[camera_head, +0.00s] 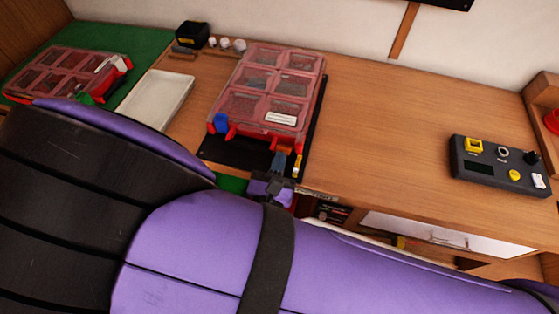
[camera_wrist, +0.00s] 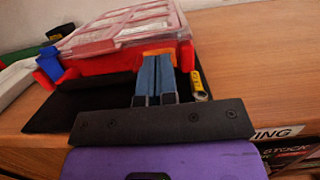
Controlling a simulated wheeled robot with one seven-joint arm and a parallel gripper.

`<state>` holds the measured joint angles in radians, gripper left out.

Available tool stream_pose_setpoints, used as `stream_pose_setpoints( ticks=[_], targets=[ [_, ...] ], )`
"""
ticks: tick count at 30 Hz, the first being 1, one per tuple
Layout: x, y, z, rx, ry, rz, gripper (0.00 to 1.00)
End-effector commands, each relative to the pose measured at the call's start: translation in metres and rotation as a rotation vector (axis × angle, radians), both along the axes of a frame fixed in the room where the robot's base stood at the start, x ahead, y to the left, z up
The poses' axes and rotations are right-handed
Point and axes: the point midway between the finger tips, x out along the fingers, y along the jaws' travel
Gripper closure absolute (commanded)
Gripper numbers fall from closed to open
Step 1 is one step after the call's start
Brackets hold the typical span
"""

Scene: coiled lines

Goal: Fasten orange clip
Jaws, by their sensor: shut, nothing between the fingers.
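A red case (camera_head: 265,92) with a clear divided lid lies on a black mat (camera_head: 225,153); it also fills the back of the wrist view (camera_wrist: 120,38). The orange clip (camera_wrist: 160,50) shows at the case's front edge in the wrist view, partly hidden behind my fingertips. I cannot tell whether it is fastened. A blue clip (camera_head: 221,122) is at the left front corner of the case, also in the wrist view (camera_wrist: 48,66). My gripper (camera_head: 279,158) is shut and empty, its blue-grey fingers (camera_wrist: 155,75) pointing at the orange clip; I cannot tell if they touch it.
A yellow-banded cylinder (camera_wrist: 198,84) lies just right of my fingers. A white tray (camera_head: 155,98) and a second red case (camera_head: 65,75) on a green mat are to the left. A dark control box (camera_head: 497,165) stands at right. The bench between is clear.

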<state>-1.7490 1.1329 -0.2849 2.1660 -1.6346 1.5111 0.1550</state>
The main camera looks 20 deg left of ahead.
Motion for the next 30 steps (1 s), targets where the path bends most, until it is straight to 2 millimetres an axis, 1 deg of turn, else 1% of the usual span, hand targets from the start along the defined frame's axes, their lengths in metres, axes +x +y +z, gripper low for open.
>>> stream_pose_setpoints(
  ticks=[8,15,25,30],
  targets=[
    [0.007,0.000,0.015,-0.016,0.202,-0.003,1.00],
    [0.018,0.001,0.027,-0.039,0.428,-0.004,1.00],
    [0.035,0.003,0.038,-0.073,0.725,-0.003,1.00],
    [0.032,0.004,0.036,-0.081,0.721,0.001,1.00]
  ],
)
